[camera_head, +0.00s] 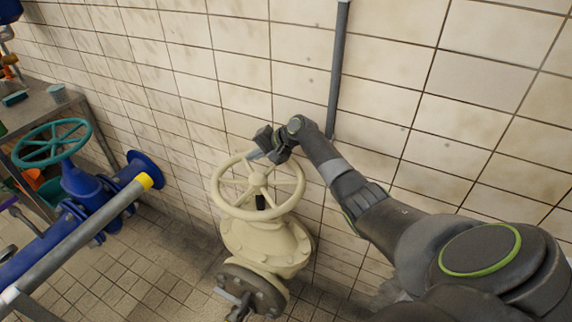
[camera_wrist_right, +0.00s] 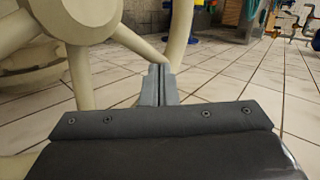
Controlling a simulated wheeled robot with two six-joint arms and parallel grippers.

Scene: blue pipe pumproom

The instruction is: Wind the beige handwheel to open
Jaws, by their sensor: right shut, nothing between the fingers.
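The beige handwheel (camera_head: 258,188) sits on top of a beige valve body (camera_head: 262,245) in the middle of the head view. My right gripper (camera_head: 252,156) is at the far rim of the wheel, its fingers pointing left. In the right wrist view the closed fingers (camera_wrist_right: 161,84) lie together with nothing between them, close beside the wheel's rim (camera_wrist_right: 180,45) and a spoke (camera_wrist_right: 135,42). Whether they touch the wheel I cannot tell. The wheel's hub (camera_wrist_right: 80,15) is at the upper left there. My left gripper is not in view.
A teal handwheel (camera_head: 52,142) on blue pipework (camera_head: 95,195) stands at the left, with a grey rail (camera_head: 80,240) in front. A metal table (camera_head: 40,105) is behind. The tiled wall (camera_head: 420,90) with a grey vertical pipe (camera_head: 338,70) is close behind the beige wheel.

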